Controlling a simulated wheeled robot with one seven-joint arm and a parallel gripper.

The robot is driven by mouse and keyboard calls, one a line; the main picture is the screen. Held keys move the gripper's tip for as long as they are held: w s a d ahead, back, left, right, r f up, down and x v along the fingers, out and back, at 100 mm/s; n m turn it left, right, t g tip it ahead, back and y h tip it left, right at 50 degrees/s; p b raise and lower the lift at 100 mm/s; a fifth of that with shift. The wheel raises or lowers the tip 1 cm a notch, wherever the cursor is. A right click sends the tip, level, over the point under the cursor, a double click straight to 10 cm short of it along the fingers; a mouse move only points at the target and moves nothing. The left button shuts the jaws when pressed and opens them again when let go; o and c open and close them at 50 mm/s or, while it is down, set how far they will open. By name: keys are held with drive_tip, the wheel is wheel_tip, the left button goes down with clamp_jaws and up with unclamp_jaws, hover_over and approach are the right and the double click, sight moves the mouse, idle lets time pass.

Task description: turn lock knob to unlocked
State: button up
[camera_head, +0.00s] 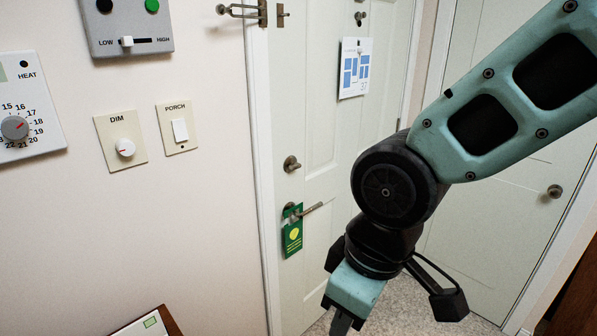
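The lock knob (291,164) is a small dark metal turn piece on the white door (315,120), near its left edge and above the lever handle (308,210). Its exact turn position is too small to tell. My gripper (341,322) hangs at the bottom edge of the view, below and to the right of the lock knob and well apart from it. Its fingers point down and are partly cut off, so their opening does not show clearly. Nothing is seen held in it.
A green hanger (292,232) hangs on the lever handle. A bar latch (243,12) is at the top of the frame. The wall holds a dimmer (124,148), a porch switch (180,130) and a heat dial (15,127). A second door (500,200) stands right.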

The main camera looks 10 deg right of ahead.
drive_tip(key=w+f+n+t+y+b, duration=0.15)
drive_tip(key=w+f+t+b, duration=0.25)
drive_tip(key=w, duration=1)
drive_tip(key=n+t+y+b, duration=0.7)
drive_tip(key=n+t+b, duration=0.3)
drive_tip(key=n, duration=0.5)
approach(298, 167)
drive_tip(key=shift+m, duration=0.25)
drive_tip(key=p+x, duration=0.3)
drive_tip(key=x, duration=0.6)
drive_tip(key=shift+w+a+p, duration=0.1)
drive_tip(key=shift+a+p, duration=0.05)
drive_tip(key=shift+p, duration=0.15)
clamp_jaws()
